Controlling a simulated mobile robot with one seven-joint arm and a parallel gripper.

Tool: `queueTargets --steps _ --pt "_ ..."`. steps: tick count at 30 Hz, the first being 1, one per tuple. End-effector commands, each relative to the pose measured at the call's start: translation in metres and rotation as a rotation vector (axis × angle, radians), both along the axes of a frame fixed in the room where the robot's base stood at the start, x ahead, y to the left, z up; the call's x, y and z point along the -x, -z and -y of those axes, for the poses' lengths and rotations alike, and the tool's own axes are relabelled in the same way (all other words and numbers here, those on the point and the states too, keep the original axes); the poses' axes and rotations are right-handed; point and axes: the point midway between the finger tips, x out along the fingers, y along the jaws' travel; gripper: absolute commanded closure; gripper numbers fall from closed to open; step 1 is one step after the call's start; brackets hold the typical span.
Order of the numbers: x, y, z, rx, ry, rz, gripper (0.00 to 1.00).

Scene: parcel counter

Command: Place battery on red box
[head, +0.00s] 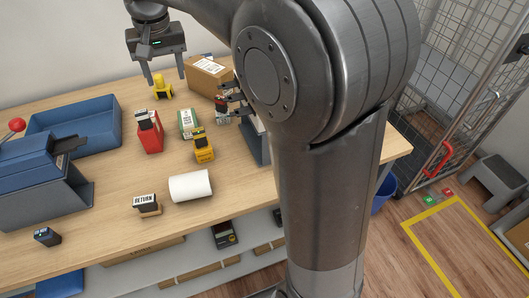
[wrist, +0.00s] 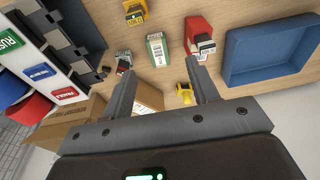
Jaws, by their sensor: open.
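The red box (head: 151,138) stands upright near the middle of the counter, with a dark block with a white label (head: 148,119) at its top. The red box also shows at the top of the wrist view (wrist: 199,30). I cannot tell for sure which thing is the battery; a small dark block with a lit blue-green end (head: 47,237) lies at the counter's front left and may be it. My gripper (head: 166,80) is open and empty, pointing down over the back of the counter. A small yellow object (head: 162,89) is close to its fingertips; it shows near the right finger in the wrist view (wrist: 185,92).
A blue tray (head: 75,118) and a blue-grey machine with a red knob (head: 35,185) fill the left. A green-and-white box (head: 187,123), a yellow-and-black object (head: 203,149), a white roll (head: 190,186) and a RETURN stamp (head: 147,205) stand nearby. A carton (head: 208,75) is at the back.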

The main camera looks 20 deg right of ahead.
Motion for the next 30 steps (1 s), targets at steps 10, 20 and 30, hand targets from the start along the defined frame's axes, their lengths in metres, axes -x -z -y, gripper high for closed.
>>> queueTargets --steps 10,20,30 --pt "0.110 -0.007 0.078 -0.005 0.007 0.144 0.46" --pt "0.212 0.032 0.125 0.012 0.013 0.276 0.46" --pt "0.261 0.068 0.141 0.030 0.013 0.346 0.46"
